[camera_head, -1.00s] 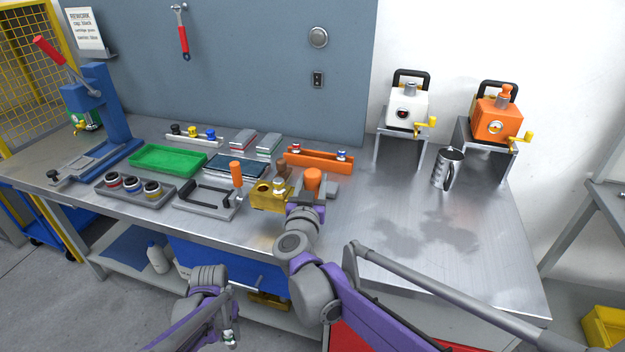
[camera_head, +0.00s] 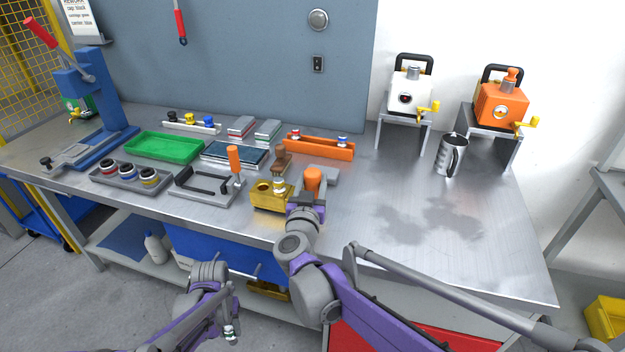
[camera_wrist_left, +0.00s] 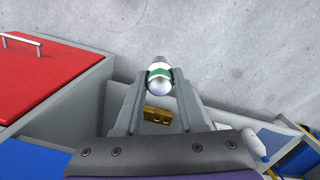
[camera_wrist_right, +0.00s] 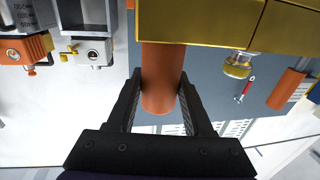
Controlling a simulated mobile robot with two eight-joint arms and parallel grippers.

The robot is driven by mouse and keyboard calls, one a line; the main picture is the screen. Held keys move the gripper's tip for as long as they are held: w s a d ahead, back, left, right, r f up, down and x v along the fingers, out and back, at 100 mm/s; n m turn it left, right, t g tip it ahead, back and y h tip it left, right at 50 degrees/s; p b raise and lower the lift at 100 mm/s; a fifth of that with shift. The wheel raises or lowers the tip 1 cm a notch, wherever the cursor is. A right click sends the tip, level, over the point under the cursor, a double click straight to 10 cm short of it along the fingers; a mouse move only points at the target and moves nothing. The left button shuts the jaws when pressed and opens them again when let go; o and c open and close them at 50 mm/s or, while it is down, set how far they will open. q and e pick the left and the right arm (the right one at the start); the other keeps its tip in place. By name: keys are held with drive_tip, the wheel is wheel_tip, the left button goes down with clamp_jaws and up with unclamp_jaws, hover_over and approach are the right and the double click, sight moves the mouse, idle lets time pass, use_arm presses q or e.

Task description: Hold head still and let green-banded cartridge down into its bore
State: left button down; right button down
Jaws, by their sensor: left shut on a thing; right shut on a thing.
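My left gripper (camera_head: 231,326) hangs low in front of the bench, away from the head. It is shut on the green-banded cartridge (camera_wrist_left: 159,77), a silver piece with rounded ends; the band shows between the fingertips in the left wrist view. The brass head (camera_head: 266,203) sits near the bench's front edge. Its top shows a dark round bore (camera_head: 262,187) and a silver fitting (camera_head: 279,184). My right gripper (camera_wrist_right: 160,90) is shut on the orange handle (camera_wrist_right: 162,60) joined to the brass head. My right arm hides part of that side in the head view.
Left of the head are a grey fixture (camera_head: 205,192) with an orange upright handle, a tray of banded parts (camera_head: 125,176) and a green tray (camera_head: 163,147). An orange rack (camera_head: 318,146) stands behind. A metal mug (camera_head: 452,155) stands right; the bench's front right is clear.

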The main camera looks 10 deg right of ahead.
use_arm(q)
drive_tip(key=shift+f, duration=0.15)
use_arm(e)
drive_tip(key=shift+f, duration=0.2)
idle(0.4)
drive_tip(key=shift+c, duration=1.9)
unclamp_jaws()
drive_tip(key=c, duration=1.1)
drive_tip(key=o, duration=1.3)
drive_tip(key=shift+c, duration=0.2)
drive_tip(key=shift+s, duration=0.15)
